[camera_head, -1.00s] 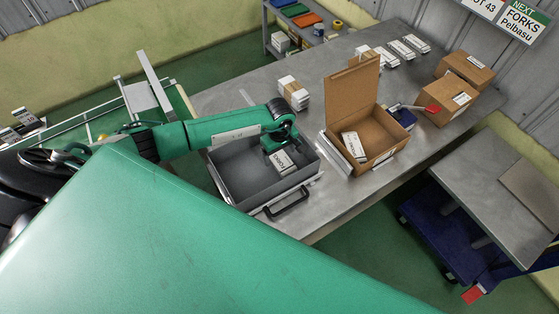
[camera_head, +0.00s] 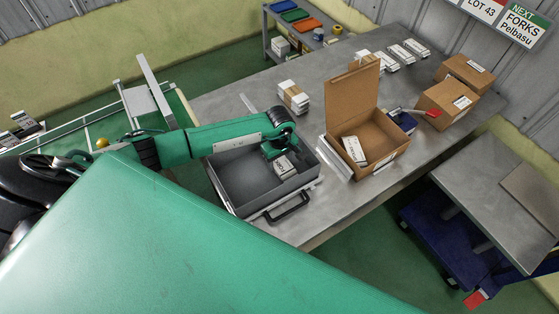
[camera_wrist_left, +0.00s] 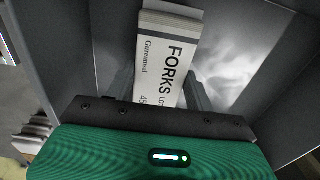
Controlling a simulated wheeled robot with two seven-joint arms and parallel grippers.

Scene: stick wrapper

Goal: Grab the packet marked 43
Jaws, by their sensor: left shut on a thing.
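A white packet (camera_head: 285,168) printed FORKS lies in the grey open case (camera_head: 236,204) on the table. It also shows in the left wrist view (camera_wrist_left: 168,50), with its label running toward the gripper. The lot number at the near end is partly covered by the gripper, so I cannot read it surely. My left gripper (camera_head: 277,150) reaches down into the case and is shut on the packet, with one finger on each side in the left wrist view (camera_wrist_left: 160,92). My right gripper is not in view.
An open cardboard box (camera_head: 385,160) with a white packet (camera_head: 354,150) inside stands right of the case. A banded packet stack (camera_head: 292,96) sits behind. Closed boxes (camera_head: 447,103) stand at the right. The case walls rise close around the gripper.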

